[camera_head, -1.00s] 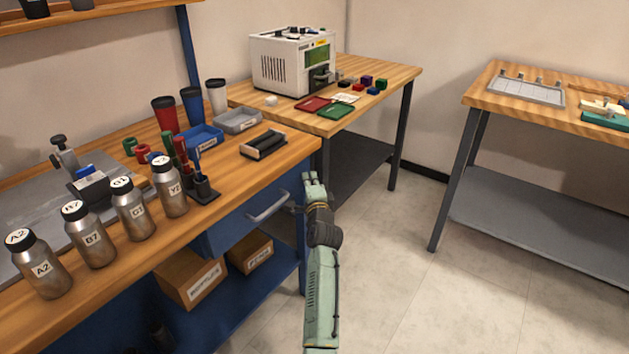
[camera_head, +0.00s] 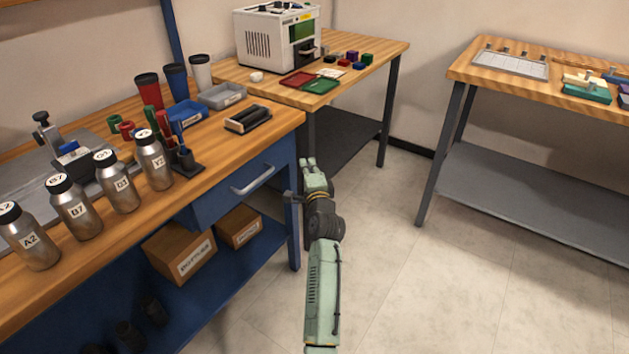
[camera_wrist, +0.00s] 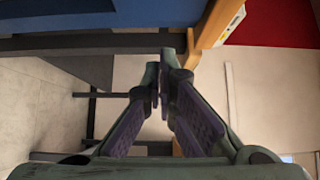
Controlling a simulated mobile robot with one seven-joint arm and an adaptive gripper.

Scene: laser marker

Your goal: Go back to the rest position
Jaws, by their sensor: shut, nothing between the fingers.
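My gripper (camera_head: 308,163) is at the end of my green and dark arm, which reaches up over the floor to the right of the blue workbench. The fingers are shut and empty. In the wrist view the fingertips (camera_wrist: 160,75) come together with nothing between them. The gripper is apart from the blue drawer (camera_head: 245,190) and its handle, which are to its left. The drawer looks closed.
The near bench holds several labelled bottles (camera_head: 119,182), tumblers (camera_head: 149,91) and trays. A laser machine (camera_head: 275,40) stands on the back table. Another table (camera_head: 465,74) is at the right. Floor (camera_head: 400,260) between the benches is clear.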

